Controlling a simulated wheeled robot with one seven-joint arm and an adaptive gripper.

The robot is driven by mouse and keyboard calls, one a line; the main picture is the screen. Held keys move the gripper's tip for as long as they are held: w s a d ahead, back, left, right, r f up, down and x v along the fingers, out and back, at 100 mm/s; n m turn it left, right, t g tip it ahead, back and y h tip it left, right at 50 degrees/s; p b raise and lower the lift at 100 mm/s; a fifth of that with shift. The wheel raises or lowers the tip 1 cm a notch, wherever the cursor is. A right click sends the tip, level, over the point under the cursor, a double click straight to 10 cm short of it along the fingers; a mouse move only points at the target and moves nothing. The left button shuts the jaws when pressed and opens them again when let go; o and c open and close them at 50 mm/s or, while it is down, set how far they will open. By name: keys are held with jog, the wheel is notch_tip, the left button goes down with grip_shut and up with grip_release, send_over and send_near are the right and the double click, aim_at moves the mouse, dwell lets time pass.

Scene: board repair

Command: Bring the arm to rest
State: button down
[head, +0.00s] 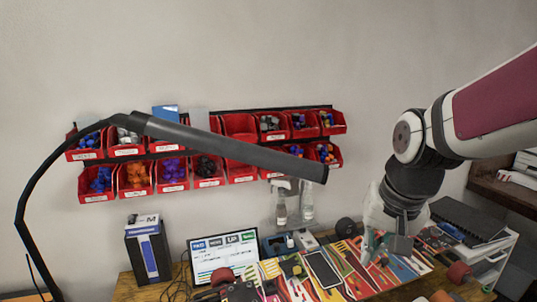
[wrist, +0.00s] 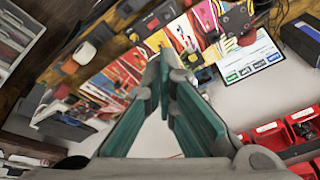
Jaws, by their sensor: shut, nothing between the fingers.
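My arm (head: 408,140) reaches in from the right in the head view, with its wrist bent downward over the right part of the workbench. My gripper (wrist: 164,62) shows in the wrist view with its two green-sided fingers meeting at the tips. It is shut and holds nothing. In the head view my gripper (head: 368,252) hangs above the bench's right part, and its fingertips are hard to make out there. I cannot tell its exact height above the bench.
A black lamp arm (head: 230,145) crosses in front of red wall bins (head: 240,127). A screen (head: 222,254), a blue-black box (head: 148,250), a phone-like device (head: 323,269) and colourful tool mats (head: 290,280) crowd the bench (head: 130,288). Spray bottles (head: 281,205) stand behind. Dark shelving (head: 497,190) is right.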

jog(key=s+r+n+t, duration=0.2)
jog(key=s+r, duration=0.3)
jog(key=s, duration=0.8)
jog(key=shift+s+d+n+b, duration=0.2)
jog(key=shift+d+n+b, duration=0.1)
jog(key=shift+n, duration=0.4)
